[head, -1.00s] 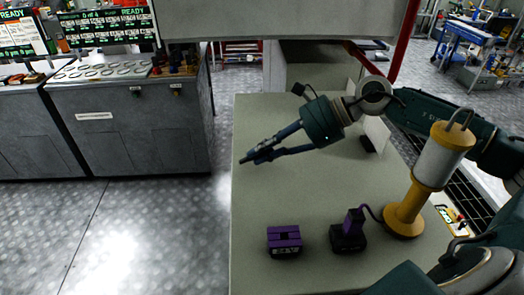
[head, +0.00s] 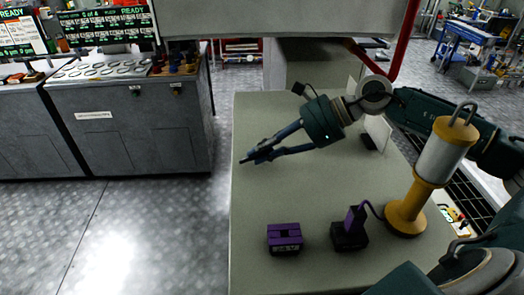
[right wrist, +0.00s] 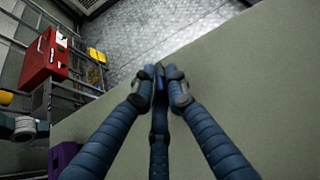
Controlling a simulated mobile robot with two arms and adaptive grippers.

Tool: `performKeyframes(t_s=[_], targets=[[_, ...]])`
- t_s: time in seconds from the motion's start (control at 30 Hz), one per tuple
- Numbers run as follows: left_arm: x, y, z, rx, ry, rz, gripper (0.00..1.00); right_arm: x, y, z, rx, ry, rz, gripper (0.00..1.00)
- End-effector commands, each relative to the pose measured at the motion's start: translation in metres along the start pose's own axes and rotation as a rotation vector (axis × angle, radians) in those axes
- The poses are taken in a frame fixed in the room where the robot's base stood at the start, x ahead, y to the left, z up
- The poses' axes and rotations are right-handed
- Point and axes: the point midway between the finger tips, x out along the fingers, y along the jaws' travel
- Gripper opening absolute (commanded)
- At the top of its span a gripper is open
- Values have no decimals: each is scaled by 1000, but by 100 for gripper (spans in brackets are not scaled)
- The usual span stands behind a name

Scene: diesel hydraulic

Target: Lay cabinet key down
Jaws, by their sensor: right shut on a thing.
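My right gripper (head: 256,156) reaches in from the right, over the left part of the pale green-grey table top (head: 290,195). In the right wrist view its fingers (right wrist: 159,88) come together at the tips, over the table near its edge. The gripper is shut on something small. The cabinet key cannot be made out clearly, as the fingers hide most of what is between them. My left gripper is not in view.
A purple battery-like block (head: 284,238), a purple-and-black device (head: 349,232) and a yellow-and-white lantern (head: 407,212) stand at the table's near right. The middle of the table is clear. Grey cabinets (head: 130,140) stand left, across an open floor.

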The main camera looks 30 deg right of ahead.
Motion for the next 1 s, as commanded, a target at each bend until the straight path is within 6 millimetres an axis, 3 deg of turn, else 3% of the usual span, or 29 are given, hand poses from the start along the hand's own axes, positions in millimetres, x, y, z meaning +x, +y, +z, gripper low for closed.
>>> performKeyframes(t_s=[0.57, 0.6, 0.7, 1.0], targets=[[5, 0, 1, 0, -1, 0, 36, 2, 0, -2, 0, 0, 0, 0], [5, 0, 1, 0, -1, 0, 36, 2, 0, -2, 0, 0, 0, 19], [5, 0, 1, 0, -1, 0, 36, 2, 0, -3, 0, 0, 0, 35], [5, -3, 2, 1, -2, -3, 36, 1, 0, -3, 1, 1, 0, 35]])
